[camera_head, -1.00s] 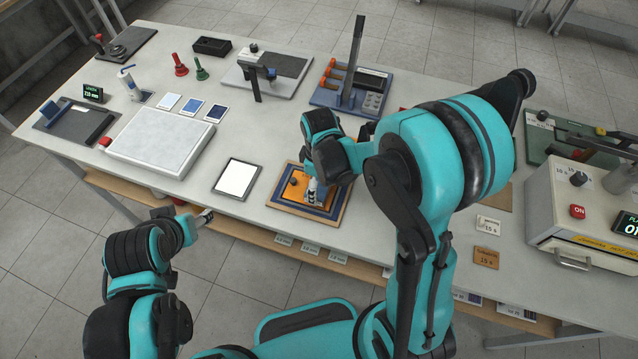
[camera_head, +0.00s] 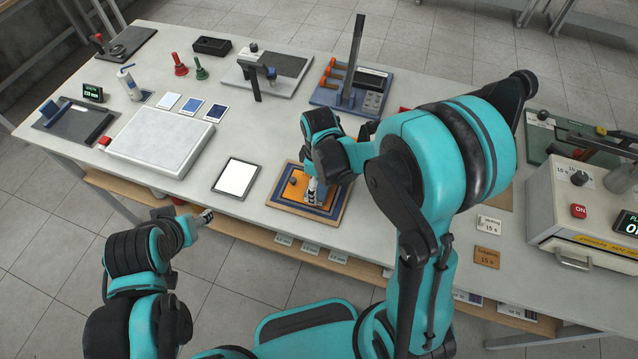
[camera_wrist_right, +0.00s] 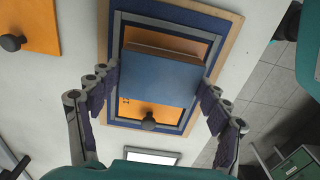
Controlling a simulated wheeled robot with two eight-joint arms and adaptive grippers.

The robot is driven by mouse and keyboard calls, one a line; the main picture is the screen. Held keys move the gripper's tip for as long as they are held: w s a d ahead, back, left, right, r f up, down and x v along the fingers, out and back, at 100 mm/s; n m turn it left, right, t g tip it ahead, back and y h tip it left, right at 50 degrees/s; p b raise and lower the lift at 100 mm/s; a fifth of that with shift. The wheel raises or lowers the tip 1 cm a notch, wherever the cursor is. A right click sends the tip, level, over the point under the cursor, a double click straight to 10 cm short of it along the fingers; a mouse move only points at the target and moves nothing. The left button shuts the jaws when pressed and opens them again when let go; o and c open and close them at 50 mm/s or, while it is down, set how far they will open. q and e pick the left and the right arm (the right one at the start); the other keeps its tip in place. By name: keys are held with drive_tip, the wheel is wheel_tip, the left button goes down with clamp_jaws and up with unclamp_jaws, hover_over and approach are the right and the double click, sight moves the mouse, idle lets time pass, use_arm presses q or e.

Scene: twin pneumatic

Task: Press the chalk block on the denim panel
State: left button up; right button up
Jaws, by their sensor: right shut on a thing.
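My right gripper (camera_wrist_right: 160,92) is shut on a block with a flat blue face (camera_wrist_right: 162,85), its fingers at the two sides. In the right wrist view the block sits over an orange plate (camera_wrist_right: 130,112) with a dark knob, inside a grey-edged frame. A dark blue panel (camera_wrist_right: 114,20) on a wooden board shows around the frame; I cannot tell if this is the denim. Contact under the block is hidden. In the head view my right gripper (camera_head: 312,192) is at this framed board (camera_head: 276,204). My left gripper (camera_head: 207,215) hangs off the table's front edge, its jaws unclear.
A white panel in a dark frame (camera_head: 236,178) lies left of the board, with a large pale pad (camera_head: 160,142) beyond. Another orange plate (camera_wrist_right: 35,32) lies close by. A press machine (camera_head: 580,205) with a red ON button stands at the right.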

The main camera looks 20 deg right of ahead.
idle(0.5)
drive_tip(key=shift+r+p, duration=0.95)
drive_tip(key=shift+r, duration=0.25)
drive_tip(key=shift+r+p, duration=1.65)
drive_tip(key=shift+r, duration=0.7)
